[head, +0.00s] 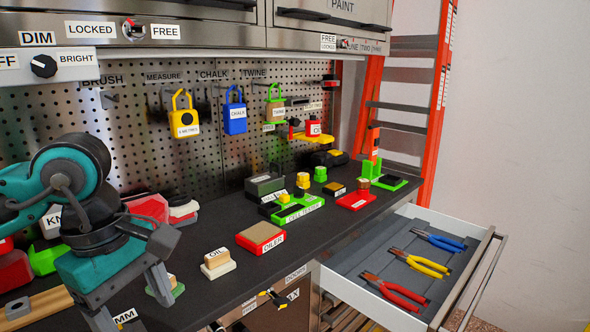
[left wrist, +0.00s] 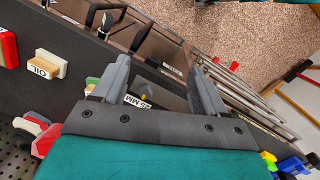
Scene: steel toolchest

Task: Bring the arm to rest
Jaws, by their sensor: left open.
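My left arm comes in from the left in the head view. Its gripper (head: 132,302) is over the front left of the dark worktop, pointing down. The jaws are apart and hold nothing. In the left wrist view the two grey fingers of the left gripper (left wrist: 162,76) stand wide apart, with the worktop edge and an "MM" label (left wrist: 137,102) showing between and below them. The fingers partly hide what the label belongs to. My right gripper is not in view.
The worktop (head: 215,287) holds an oil block (head: 217,263), a red oiler block (head: 261,237) and a green tester tray (head: 298,211). An open drawer (head: 385,312) with pliers juts out at right. Padlock-shaped items hang on the pegboard (head: 208,169). An orange ladder (head: 440,85) stands behind.

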